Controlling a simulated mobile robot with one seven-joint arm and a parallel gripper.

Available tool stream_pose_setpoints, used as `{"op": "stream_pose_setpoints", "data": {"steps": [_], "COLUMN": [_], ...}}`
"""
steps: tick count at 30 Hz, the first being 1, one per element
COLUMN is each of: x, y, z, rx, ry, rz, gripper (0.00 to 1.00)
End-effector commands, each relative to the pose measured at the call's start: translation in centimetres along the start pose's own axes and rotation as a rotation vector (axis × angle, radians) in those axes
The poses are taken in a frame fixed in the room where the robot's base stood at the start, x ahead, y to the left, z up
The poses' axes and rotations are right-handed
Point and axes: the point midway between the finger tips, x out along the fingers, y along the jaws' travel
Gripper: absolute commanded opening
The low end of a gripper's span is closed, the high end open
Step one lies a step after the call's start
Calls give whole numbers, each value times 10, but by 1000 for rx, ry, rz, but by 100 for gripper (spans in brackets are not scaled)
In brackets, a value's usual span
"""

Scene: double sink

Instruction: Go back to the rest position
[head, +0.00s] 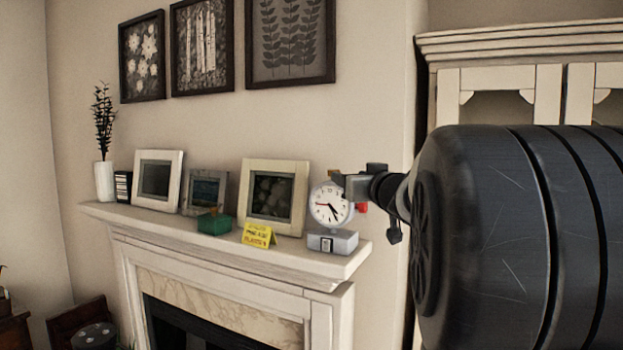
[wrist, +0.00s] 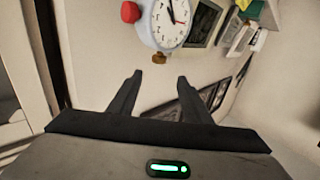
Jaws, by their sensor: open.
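My gripper (wrist: 160,76) is open, with its two dark fingers apart and nothing between them in the wrist view. In the head view my gripper (head: 345,180) shows small beside the top right of a white round clock (head: 328,205). The clock also shows at the top of the wrist view (wrist: 158,22), beyond the fingertips, with a red part at its side. I cannot tell whether a finger touches the clock. My large dark arm fills the right of the head view and hides part of the gripper and wrist.
The clock stands at the right end of a white mantel (head: 190,233), by a grey box (head: 332,241). A yellow sign (head: 258,235), a green box (head: 214,224), photo frames (head: 273,196) and a white vase (head: 105,181) stand leftward. A cream cabinet (head: 510,84) is behind my arm.

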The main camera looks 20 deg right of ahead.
Motion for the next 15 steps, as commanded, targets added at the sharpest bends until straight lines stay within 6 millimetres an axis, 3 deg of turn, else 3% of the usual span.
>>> {"op": "stream_pose_setpoints", "data": {"steps": [15], "x": [-3], "y": [-1], "z": [0], "rx": [5], "ry": [-2], "rz": [14], "gripper": [45]}}
